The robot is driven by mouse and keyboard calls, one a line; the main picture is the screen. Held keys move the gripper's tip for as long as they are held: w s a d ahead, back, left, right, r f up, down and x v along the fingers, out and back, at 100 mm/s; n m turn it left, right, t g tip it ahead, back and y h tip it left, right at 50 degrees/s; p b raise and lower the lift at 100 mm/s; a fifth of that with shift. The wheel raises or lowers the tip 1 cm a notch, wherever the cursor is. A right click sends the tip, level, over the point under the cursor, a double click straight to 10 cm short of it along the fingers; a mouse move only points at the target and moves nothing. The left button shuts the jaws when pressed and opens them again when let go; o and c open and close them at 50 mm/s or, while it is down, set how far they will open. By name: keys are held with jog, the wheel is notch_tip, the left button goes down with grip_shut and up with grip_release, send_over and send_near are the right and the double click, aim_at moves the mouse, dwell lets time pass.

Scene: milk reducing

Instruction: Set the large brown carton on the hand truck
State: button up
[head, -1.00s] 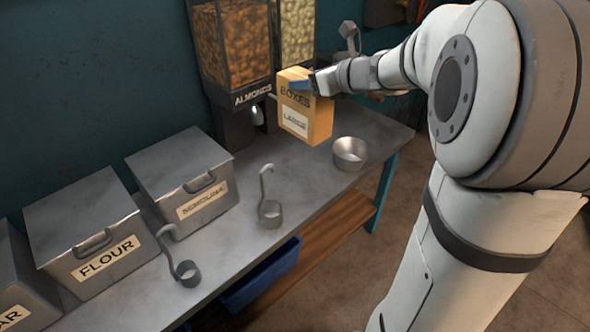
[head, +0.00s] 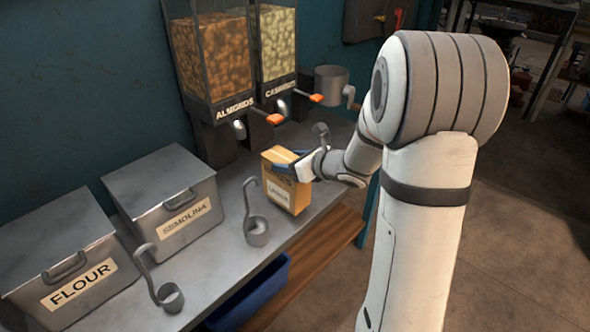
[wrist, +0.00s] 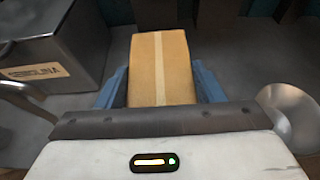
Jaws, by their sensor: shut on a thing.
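The brown carton (head: 279,193), with a white label on its front, is upright over the metal bench at the foot of the nut dispensers. My gripper (head: 291,165) is shut on the upper part of the carton from the right. In the wrist view the carton (wrist: 161,72) sits between the two blue fingers, with a pale tape strip along its top. I cannot tell whether its base touches the bench. No hand truck is in view.
Metal bins marked semolina (head: 163,203) and flour (head: 62,260) stand at left. Two metal ladles (head: 256,231) (head: 168,296) stand on the bench (head: 225,262). The almond dispenser (head: 214,70) is behind the carton. A round metal bowl (wrist: 290,112) is close right of my gripper. A blue crate (head: 248,292) is below.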

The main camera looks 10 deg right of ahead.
aim_at(294, 197)
jog(key=shift+f, duration=1.25)
jog(key=shift+f+b, duration=0.15)
jog(key=shift+b, duration=0.2)
jog(key=o, duration=1.7)
